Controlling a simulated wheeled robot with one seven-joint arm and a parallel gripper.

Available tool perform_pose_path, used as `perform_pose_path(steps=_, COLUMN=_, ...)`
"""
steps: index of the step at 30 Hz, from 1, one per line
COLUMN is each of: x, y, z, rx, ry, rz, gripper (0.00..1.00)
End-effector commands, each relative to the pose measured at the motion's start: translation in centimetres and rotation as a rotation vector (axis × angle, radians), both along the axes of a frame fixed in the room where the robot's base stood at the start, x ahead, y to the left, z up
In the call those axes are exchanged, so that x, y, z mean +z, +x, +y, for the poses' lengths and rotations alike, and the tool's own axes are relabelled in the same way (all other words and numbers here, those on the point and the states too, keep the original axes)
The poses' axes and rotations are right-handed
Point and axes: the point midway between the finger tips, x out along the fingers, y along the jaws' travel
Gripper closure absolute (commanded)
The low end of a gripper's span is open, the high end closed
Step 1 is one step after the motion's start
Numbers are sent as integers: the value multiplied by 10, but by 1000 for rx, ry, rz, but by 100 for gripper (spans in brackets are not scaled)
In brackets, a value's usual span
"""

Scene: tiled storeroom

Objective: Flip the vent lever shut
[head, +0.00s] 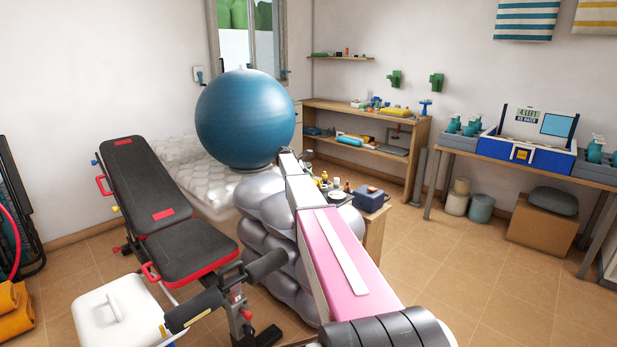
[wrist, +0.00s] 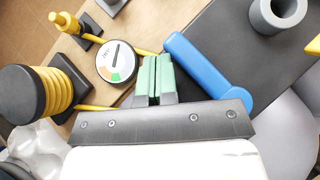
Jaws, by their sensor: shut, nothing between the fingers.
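In the wrist view, a blue lever (wrist: 207,70) lies slanted across a dark grey surface, with its wide round end at lower right and its other end at upper left. It looks like the vent lever, though no label shows. My gripper (wrist: 155,60) has two green finger pads pressed together with nothing between them. It is just left of the lever's upper end; whether they touch is unclear. In the head view my arm reaches toward a small wooden table, and I cannot make out the gripper or the lever there.
In the wrist view, a round gauge (wrist: 117,61) and yellow pipe lie close left of the fingers. A black-capped yellow ribbed part (wrist: 30,92) is further left, and a grey ring (wrist: 277,10) at upper right. In the head view, a weight bench (head: 160,215) stands left of my arm.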

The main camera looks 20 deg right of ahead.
Motion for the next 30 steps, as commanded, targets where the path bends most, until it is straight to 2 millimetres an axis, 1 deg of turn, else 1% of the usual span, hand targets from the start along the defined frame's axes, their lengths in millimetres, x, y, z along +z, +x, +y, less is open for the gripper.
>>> perform_pose_path(steps=5, x=0, y=7, z=4, rx=0, ry=-1, rz=0, gripper=100)
perform_pose_path(steps=8, x=0, y=16, z=10, rx=1, ry=0, rz=0, gripper=100)
perform_pose_path(steps=12, x=0, y=33, z=20, rx=1, ry=0, rz=-1, gripper=100)
perform_pose_path(steps=18, x=30, y=61, z=34, rx=0, ry=0, rz=-1, gripper=100)
perform_pose_path(steps=24, x=55, y=85, z=48, rx=-1, ry=0, rz=-1, gripper=100)
perform_pose_path(steps=27, x=63, y=92, z=52, rx=-1, ry=0, rz=-1, gripper=100)
perform_pose_path(steps=30, x=67, y=94, z=53, rx=-1, ry=0, rz=-1, gripper=100)
